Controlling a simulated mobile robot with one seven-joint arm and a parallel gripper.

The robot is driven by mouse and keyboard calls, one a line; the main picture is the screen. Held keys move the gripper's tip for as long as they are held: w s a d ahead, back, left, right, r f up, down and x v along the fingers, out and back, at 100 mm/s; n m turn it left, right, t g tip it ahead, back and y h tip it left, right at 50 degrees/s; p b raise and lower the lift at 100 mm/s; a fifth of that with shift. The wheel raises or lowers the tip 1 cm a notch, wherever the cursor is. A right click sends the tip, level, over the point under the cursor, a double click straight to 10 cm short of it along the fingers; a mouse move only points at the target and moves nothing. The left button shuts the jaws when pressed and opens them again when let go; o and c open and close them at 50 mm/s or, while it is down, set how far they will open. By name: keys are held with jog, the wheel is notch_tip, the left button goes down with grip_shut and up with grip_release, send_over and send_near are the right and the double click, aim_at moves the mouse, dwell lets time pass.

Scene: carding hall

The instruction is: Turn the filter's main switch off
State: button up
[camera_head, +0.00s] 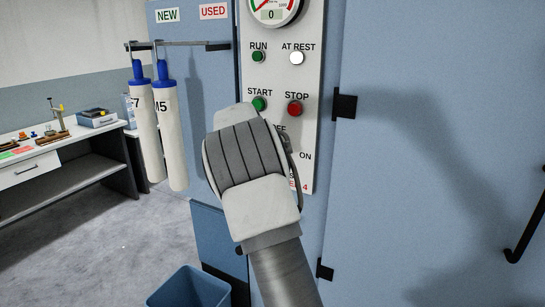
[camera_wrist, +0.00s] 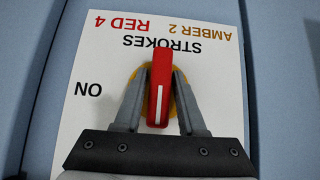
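The main switch has a red handle (camera_wrist: 160,85) with a white line, on a yellow disc on the white panel (camera_wrist: 228,90). In the wrist view the lettering is upside down. The handle stands almost upright, its white line towards the panel's top. ON is printed to one side. In the head view, a label ending in "FF" shows partly above my gripper (camera_head: 285,140), which hides the switch. In the wrist view my gripper (camera_wrist: 161,72) has a finger on each side of the handle, with narrow gaps visible lower down. Contact at the tips cannot be told.
Above are the green START button (camera_head: 259,103), red STOP button (camera_head: 294,108), dark green RUN lamp (camera_head: 257,57) and bright white AT REST lamp (camera_head: 296,58). Two filter sleeves (camera_head: 171,130) hang at left. A blue bin (camera_head: 190,290) stands below; a black door handle (camera_head: 527,232) is at right.

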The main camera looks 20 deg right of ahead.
jog(key=shift+o, duration=1)
jog(key=shift+a+r, duration=0.1)
jog(key=b+v, duration=0.2)
jog(key=v, duration=1.5)
jog(key=shift+s, duration=0.25)
jog(key=s+a+f+n+y, duration=0.2)
jog(key=s+a+f+n, duration=0.1)
jog(key=s, duration=0.9)
jog(key=s+a+f+n+y, duration=0.2)
jog(key=s+a+f+n, duration=0.2)
jog(key=s, duration=0.8)
jog(key=s+a+f+n+y, duration=0.3)
jog(key=s+f, duration=0.3)
jog(key=s, duration=0.6)
jog(key=shift+s+a, duration=0.35)
jog(key=shift+a, duration=0.15)
